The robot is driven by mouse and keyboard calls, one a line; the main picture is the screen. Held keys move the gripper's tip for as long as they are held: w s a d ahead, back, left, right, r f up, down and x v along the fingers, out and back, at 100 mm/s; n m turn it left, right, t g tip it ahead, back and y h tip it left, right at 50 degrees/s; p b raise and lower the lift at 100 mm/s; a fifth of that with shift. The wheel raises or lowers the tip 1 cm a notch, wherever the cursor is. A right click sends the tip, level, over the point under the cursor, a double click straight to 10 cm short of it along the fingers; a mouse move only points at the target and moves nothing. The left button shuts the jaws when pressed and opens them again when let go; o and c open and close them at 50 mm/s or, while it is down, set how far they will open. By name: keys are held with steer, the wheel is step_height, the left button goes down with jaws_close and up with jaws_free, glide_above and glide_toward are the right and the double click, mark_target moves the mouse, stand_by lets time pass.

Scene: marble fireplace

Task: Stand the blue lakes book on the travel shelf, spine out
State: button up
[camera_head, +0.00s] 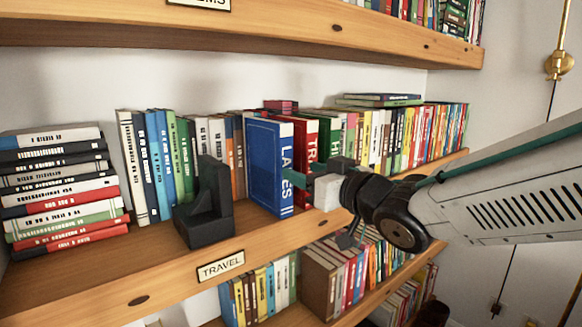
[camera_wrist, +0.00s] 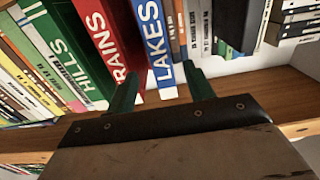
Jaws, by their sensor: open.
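The blue lakes book (camera_head: 268,165) stands upright on the travel shelf (camera_head: 265,245), its white-lettered LAKES spine facing out over the shelf's front. It also shows in the wrist view (camera_wrist: 156,40). A red TRAINS book (camera_head: 305,140) stands just beside it. My gripper (camera_head: 305,170) is open in front of the spine. In the wrist view its two green fingers (camera_wrist: 160,78) are apart, with the foot of the lakes spine between them in the picture. I cannot tell whether either finger touches the book. The gripper hides part of the books to its right in the head view.
A black bookend (camera_head: 207,205) stands left of the lakes book, with bare shelf between them. A flat stack of books (camera_head: 62,190) lies at the far left. Upright books fill the right. Another shelf (camera_head: 240,32) runs above, and a lower row (camera_head: 350,275) of books stands below.

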steer(key=s+d+f+m+g+h, duration=0.3)
steer(key=s+d+f+h, duration=0.15)
steer(key=d, duration=0.45)
steer(key=s+d+f+m+g+h, duration=0.2)
steer(key=s+d+f+m+h, duration=0.15)
steer(key=d+f+h, duration=0.35)
steer(key=s+d+f+g, duration=0.1)
steer(key=s+g, duration=0.3)
steer(key=s, duration=0.5)
steer(key=s+d+f+g+y, duration=0.1)
steer(key=s+g, duration=0.3)
steer(key=s, duration=0.5)
steer(key=shift+s+d+f+g, duration=0.2)
steer(key=shift+s+d+g, duration=0.2)
steer(key=shift+d, duration=0.35)
